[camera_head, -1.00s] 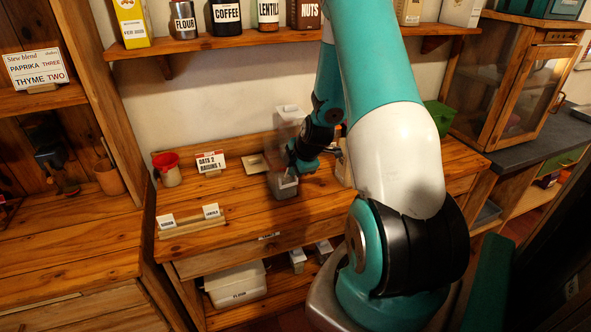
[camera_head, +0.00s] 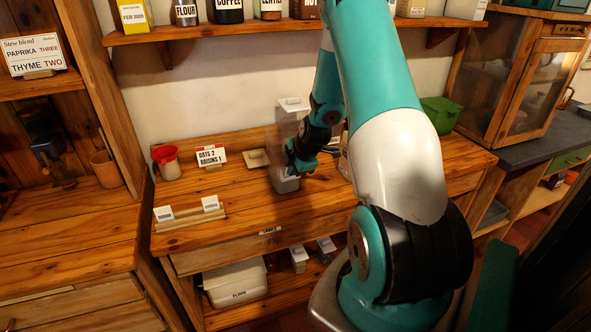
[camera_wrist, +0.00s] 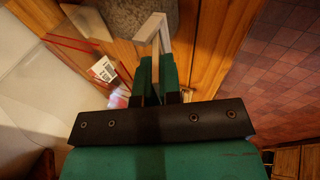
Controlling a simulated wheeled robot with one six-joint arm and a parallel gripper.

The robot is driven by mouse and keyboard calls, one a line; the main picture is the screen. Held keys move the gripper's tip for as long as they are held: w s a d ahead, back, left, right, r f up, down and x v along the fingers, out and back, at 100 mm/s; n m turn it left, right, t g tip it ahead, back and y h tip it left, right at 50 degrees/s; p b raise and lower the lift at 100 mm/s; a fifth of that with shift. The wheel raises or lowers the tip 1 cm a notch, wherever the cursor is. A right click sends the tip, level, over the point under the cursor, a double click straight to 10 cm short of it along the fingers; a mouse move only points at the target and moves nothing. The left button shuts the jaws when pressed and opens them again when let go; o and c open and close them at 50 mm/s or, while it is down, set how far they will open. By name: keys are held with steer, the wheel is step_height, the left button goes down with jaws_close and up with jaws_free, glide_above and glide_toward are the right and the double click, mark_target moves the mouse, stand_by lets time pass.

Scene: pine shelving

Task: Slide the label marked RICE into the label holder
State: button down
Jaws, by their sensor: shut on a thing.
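My gripper (camera_head: 291,168) is at the front of a clear, tall canister (camera_head: 289,127) on the worktop. In the wrist view my green fingers (camera_wrist: 152,65) are closed on a thin pale piece (camera_wrist: 155,32). It looks like a label seen nearly edge on. Its face and any RICE lettering are turned away or hidden. A label holder cannot be made out clearly, as my gripper covers much of the canister's lower front. A grey speckled surface (camera_wrist: 125,14) lies just beyond the fingertips in the wrist view.
A wooden rail (camera_head: 190,220) holds two white cards at the worktop's left. A red-topped tub (camera_head: 168,165) and an "OATS 2 RAISINS 1" card (camera_head: 211,156) stand behind. A flat tan piece (camera_head: 256,158) lies left of the canister.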

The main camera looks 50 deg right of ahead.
steer(key=shift+f, duration=0.1)
steer(key=c, duration=0.9)
jaws_free()
steer(key=p+v, duration=0.3)
steer(key=v, duration=0.4)
steer(key=shift+w+a, duration=0.25)
steer(key=shift+a, duration=0.05)
stand_by(0.7)
